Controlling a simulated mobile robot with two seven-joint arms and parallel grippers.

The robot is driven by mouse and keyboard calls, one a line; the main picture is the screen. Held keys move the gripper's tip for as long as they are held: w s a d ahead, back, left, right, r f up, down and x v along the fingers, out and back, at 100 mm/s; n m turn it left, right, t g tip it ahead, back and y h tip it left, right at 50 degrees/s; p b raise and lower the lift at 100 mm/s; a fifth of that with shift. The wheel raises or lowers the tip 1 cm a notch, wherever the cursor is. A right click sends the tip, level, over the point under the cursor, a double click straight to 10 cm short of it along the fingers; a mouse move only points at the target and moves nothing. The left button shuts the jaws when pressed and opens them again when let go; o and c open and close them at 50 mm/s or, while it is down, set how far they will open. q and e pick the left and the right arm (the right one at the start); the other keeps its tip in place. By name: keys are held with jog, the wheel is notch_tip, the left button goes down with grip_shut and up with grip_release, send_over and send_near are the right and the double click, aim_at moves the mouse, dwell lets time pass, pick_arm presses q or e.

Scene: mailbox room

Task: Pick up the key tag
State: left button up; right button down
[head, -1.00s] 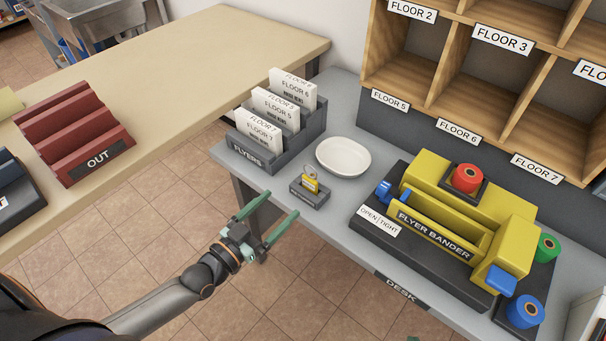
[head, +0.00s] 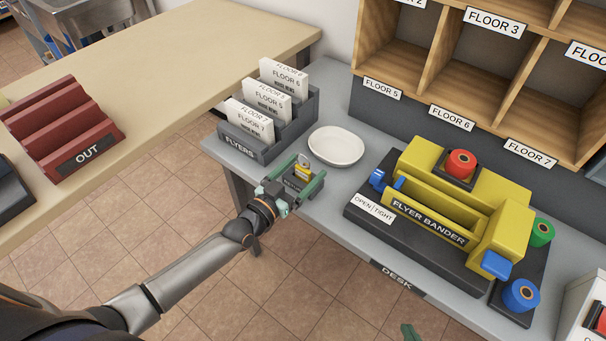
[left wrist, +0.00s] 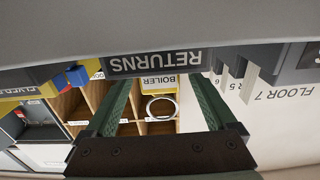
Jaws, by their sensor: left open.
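The key tag (head: 303,170) is yellow and stands in a small dark holder (head: 302,186) near the desk's left front edge. In the left wrist view the tag (left wrist: 158,84) reads BOILER upside down, with a metal ring (left wrist: 160,108); the holder (left wrist: 150,63) reads RETURNS. My left gripper (head: 311,168) is open, its green fingers on either side of the tag in the picture. I cannot tell whether they touch it. Only a green tip of my right gripper (head: 409,332) shows at the bottom edge of the head view.
A flyer rack (head: 252,151) stands close behind and left of the holder. A white oval dish (head: 336,147) lies just behind it. The yellow flyer bander (head: 430,222) is to the right. Wooden floor cubbies (head: 400,60) stand at the back.

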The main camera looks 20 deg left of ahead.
pick_arm(q)
jog(key=shift+c, duration=1.3)
jog(key=c, duration=0.9)
jog(key=shift+c, duration=1.3)
jog(key=shift+r, duration=0.1)
